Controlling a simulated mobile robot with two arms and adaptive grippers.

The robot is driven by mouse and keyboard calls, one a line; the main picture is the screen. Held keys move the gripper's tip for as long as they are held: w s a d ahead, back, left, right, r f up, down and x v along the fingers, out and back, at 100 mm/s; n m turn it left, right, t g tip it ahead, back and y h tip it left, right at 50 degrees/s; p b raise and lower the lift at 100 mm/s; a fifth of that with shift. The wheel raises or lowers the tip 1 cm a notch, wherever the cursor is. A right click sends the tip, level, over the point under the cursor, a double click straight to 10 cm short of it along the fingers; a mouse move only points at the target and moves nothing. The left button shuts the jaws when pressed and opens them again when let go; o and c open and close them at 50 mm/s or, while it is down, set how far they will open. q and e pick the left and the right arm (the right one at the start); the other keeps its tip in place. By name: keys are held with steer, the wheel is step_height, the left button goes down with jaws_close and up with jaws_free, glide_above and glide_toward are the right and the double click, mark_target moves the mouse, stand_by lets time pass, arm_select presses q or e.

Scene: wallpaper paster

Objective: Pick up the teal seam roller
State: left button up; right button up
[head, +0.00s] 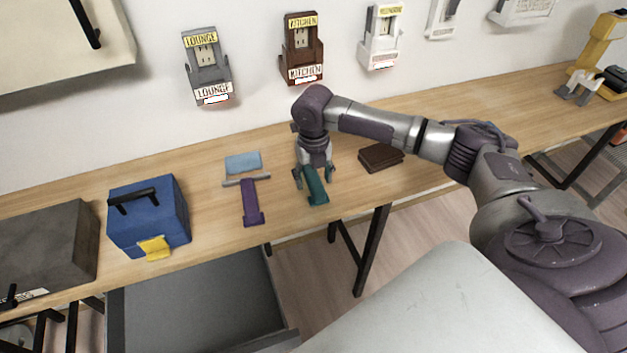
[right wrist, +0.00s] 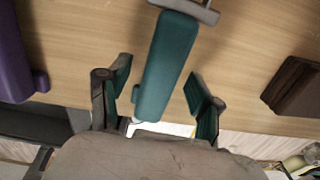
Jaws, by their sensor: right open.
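The teal seam roller (head: 317,188) lies on the wooden table near its front edge. In the right wrist view its teal handle (right wrist: 168,65) runs between my gripper's fingers, with a grey bar at its far end. My right gripper (head: 312,183) is above the roller, pointing down; in the right wrist view its two fingers (right wrist: 158,97) are apart, one on each side of the handle, with gaps on both sides. The gripper hides part of the roller in the head view. My left gripper is not in view.
A purple tool (head: 251,203) with a grey bar lies to the left, by a light blue piece (head: 242,162). A blue box (head: 148,222) with a yellow latch stands further left. A dark brown block (head: 380,157) lies to the right. An open drawer (head: 200,300) juts out below.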

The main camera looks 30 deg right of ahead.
steer(key=shift+f+p, duration=0.25)
steer(key=shift+p, duration=0.05)
stand_by(0.4)
jaws_close()
